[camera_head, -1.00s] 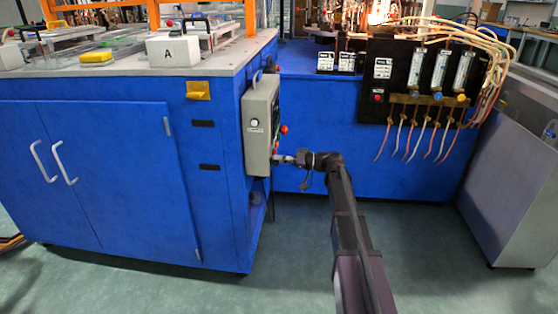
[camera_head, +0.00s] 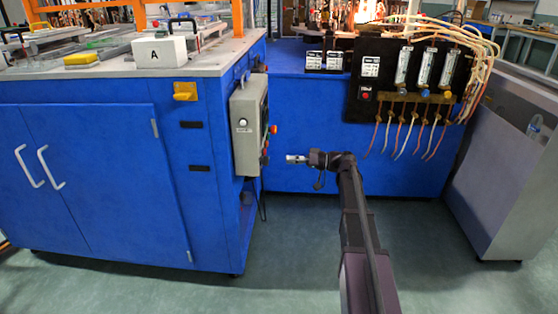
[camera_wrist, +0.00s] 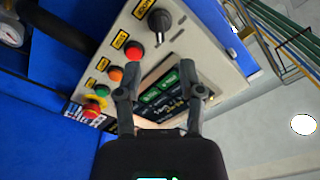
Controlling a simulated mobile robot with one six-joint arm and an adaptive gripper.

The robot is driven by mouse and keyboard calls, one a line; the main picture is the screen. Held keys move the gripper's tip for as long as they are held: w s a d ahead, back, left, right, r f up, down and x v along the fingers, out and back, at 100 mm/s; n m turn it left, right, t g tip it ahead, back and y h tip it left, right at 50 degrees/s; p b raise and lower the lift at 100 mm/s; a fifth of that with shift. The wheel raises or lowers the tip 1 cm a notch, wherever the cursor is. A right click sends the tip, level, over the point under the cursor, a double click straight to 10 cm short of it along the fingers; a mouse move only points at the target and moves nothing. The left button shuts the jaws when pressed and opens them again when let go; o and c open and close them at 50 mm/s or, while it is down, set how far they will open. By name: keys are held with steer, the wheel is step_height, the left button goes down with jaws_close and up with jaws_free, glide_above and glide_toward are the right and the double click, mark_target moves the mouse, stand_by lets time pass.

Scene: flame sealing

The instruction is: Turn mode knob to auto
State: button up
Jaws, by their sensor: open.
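The mode knob (camera_wrist: 158,22) is a black rotary knob on the face of a beige control panel (camera_wrist: 185,30), at the top of the wrist view. A yellow label is beside it; I cannot read its setting. In the head view the control panel (camera_head: 246,135) hangs on the right side of the blue cabinet, its face turned away, so the knob cannot be made out. My gripper (camera_wrist: 161,93) is open and empty, its fingers apart in front of the panel's screen (camera_wrist: 168,97). In the head view my gripper (camera_head: 290,159) stands right of the panel, with a gap between.
Red (camera_wrist: 133,52), orange (camera_wrist: 115,73) and green (camera_wrist: 101,89) buttons and a red emergency stop (camera_wrist: 94,108) line the panel's left part. A black flowmeter board (camera_head: 408,80) with hoses hangs to the right. Floor around my arm is clear.

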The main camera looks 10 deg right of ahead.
steer(key=shift+v, duration=2.15)
steer(key=shift+s+a, duration=0.1)
steer(key=shift+a, duration=0.05)
steer(key=s+a+f+m+g+h+p, duration=0.35)
steer(key=s+a+f+h, duration=0.5)
steer(key=s+a, duration=0.3)
steer(key=s+f+m+g+h+p, duration=0.2)
steer(key=s+f+h+p, duration=0.15)
steer(key=s+h, duration=0.8)
step_height(320, 180, up, 39)
steer(key=s+y+p, duration=0.2)
steer(key=p, duration=3.6)
steer(key=shift+s+f+y, duration=0.2)
steer(key=shift+s+y, duration=0.15)
steer(key=shift+y, duration=0.05)
